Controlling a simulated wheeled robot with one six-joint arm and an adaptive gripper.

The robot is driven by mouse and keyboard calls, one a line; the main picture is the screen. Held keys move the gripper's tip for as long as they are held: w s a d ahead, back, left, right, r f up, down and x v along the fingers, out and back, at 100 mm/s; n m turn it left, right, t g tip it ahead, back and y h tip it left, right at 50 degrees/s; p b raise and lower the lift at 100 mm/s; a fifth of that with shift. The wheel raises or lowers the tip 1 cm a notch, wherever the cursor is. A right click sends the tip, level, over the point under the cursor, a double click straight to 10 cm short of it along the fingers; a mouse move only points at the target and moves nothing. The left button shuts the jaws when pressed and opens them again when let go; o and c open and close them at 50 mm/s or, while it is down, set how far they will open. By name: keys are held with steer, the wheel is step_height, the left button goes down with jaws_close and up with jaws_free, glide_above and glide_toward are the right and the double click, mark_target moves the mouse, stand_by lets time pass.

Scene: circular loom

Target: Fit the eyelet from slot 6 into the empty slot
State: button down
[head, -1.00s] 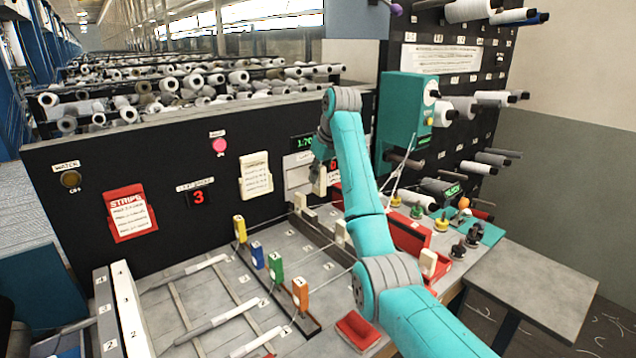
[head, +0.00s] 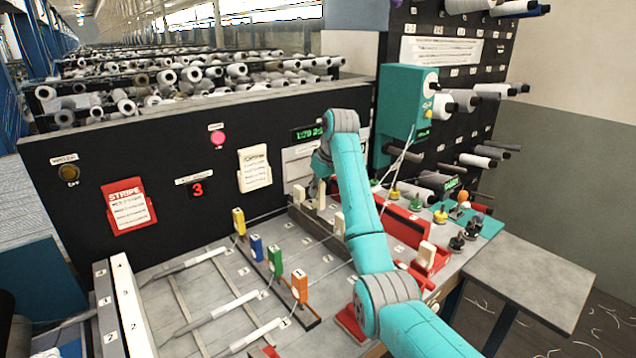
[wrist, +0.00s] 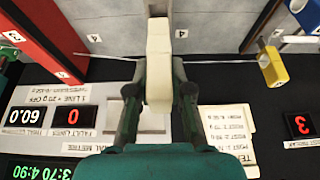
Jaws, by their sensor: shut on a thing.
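My gripper (head: 319,186) is shut on a cream eyelet (wrist: 159,62), low over the dark rack (head: 310,222) at the back of the grey bench. In the wrist view the eyelet stands between both fingers of my gripper (wrist: 159,90). Whether its lower end touches a slot is hidden. The front rack holds a yellow eyelet (head: 239,221), a blue eyelet (head: 257,248), a green eyelet (head: 275,261) and an orange eyelet (head: 299,286). Slot 6 cannot be made out.
A black panel (head: 100,220) with labels and displays rises close behind my gripper. A teal machine box (head: 405,110) and a red tray (head: 405,226) stand to the right. White threads and grey tubes (head: 235,306) cross the bench. The side table (head: 530,280) is clear.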

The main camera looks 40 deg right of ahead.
mark_target(318, 207)
steer(key=shift+f, duration=1.15)
stand_by(0.5)
steer(key=shift+f, duration=1.8)
steer(key=shift+s+f, duration=0.1)
steer(key=shift+f, duration=0.25)
steer(key=shift+f, duration=0.15)
steer(key=shift+r, duration=0.65)
stand_by(0.4)
steer(key=shift+f, duration=0.45)
steer(key=shift+r, duration=0.1)
stand_by(0.7)
